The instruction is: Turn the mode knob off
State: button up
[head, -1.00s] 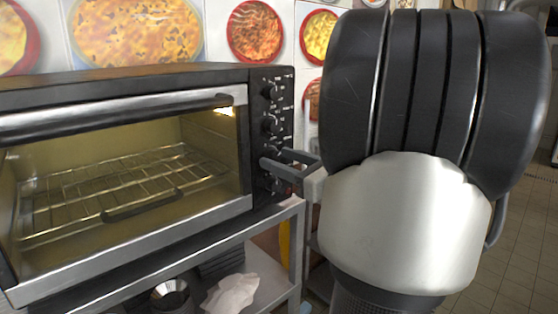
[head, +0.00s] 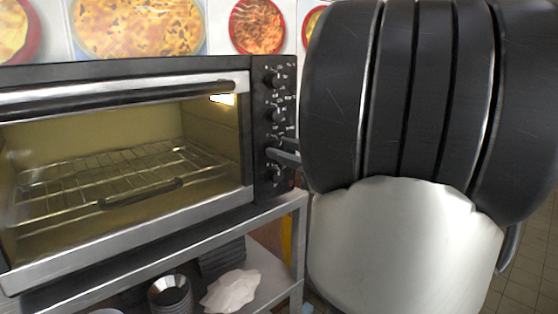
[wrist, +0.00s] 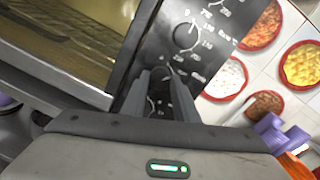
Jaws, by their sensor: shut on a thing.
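The toaster oven's black control panel (head: 287,92) stands at the right of the oven in the head view, with a column of knobs. The top knob (head: 271,78) and second knob (head: 272,113) are clear of my gripper. My gripper's (head: 272,149) fingertips are at a lower knob, mostly hidden behind them. In the wrist view the two fingers (wrist: 165,85) are against the panel and closed on this knob (wrist: 163,73). Another knob (wrist: 187,36) shows beyond them. Labels are too small to tell which is the mode knob.
The oven's glass door (head: 120,160) is closed, with a wire rack inside and a lit lamp (head: 222,99). Open floor is at the right.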

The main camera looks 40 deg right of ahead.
jog(key=n+b, duration=0.6)
jog(key=b, duration=0.3)
jog(key=shift+n, duration=0.4)
jog(key=shift+h+b, duration=0.3)
jog(key=o, duration=1.1)
jog(key=shift+c, duration=0.2)
